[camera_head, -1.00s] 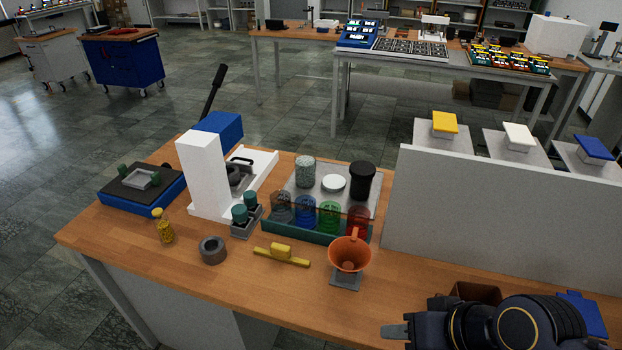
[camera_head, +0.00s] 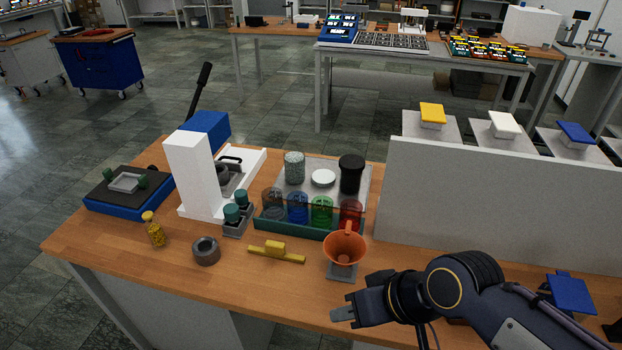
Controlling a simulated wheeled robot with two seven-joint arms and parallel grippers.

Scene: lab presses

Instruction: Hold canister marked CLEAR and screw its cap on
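A green rack (camera_head: 300,229) on the bench holds a see-through greyish canister (camera_head: 272,203), a blue one (camera_head: 298,208), a green one (camera_head: 321,211) and a red one (camera_head: 350,214). No marking is legible, so I cannot confirm which is CLEAR; the greyish one looks colourless. Behind them stand a speckled canister (camera_head: 294,167), a white round disc like a cap (camera_head: 323,178) and a black canister (camera_head: 351,172). My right gripper (camera_head: 343,314) is in front of the orange funnel, apart from the canisters; its finger opening is unclear. My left gripper is out of view.
An orange funnel (camera_head: 344,248) stands on a small grey base. A yellow bar tool (camera_head: 277,252), grey ring (camera_head: 206,251), yellow-filled bottle (camera_head: 154,231) and white press (camera_head: 192,172) are to the left. A grey partition (camera_head: 500,205) bounds the right. The front-left bench edge is clear.

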